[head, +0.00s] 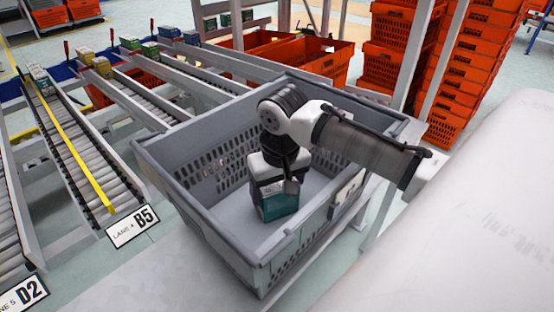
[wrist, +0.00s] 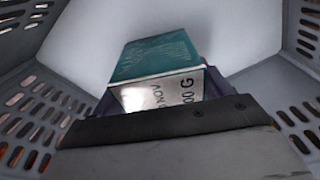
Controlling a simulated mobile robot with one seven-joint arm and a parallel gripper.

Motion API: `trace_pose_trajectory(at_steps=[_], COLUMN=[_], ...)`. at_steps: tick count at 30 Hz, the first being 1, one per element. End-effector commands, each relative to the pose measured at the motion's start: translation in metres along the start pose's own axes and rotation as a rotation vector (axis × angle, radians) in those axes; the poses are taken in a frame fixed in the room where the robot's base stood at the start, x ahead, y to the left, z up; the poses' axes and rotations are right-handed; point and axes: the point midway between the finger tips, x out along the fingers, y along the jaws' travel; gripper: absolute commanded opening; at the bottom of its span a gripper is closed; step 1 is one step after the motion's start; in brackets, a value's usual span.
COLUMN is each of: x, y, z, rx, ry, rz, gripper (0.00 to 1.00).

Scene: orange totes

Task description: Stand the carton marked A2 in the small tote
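A teal and white carton (head: 277,203) is inside the grey tote (head: 184,213), low over its floor. I cannot tell if its base rests on the floor. My gripper (head: 280,184) points down into the tote, with the carton at its fingers. In the wrist view the carton (wrist: 165,62) shows a teal face and a white printed face with "00 G", lined up with the gripper (wrist: 160,100). Dark finger parts lie close on both sides of it, and the gripper looks shut on it. No A2 mark is visible, and the carton's upper part is hidden.
Slatted tote walls surround my gripper closely, and bare floor (head: 235,208) shows to the carton's left. Roller lanes with cartons lie at the left, one with a B5 sign (head: 133,226). Orange totes (head: 465,75) are stacked behind, and a metal post (head: 418,50) stands near the tote.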

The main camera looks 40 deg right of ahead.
Motion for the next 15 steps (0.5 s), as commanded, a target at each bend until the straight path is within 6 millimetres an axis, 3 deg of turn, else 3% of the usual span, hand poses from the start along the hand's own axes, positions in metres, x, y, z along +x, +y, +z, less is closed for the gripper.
trace_pose_trajectory(at_steps=[1,5,15], x=[-0.0002,-0.0003,-0.0036], y=[-0.0001,-0.0001,0.0002], z=[0.0000,0.0000,-0.0005], rx=[0.000,0.000,0.000], ry=[0.000,0.000,0.000], rz=[0.000,0.000,0.002], gripper=[0.84,0.99,0.99])
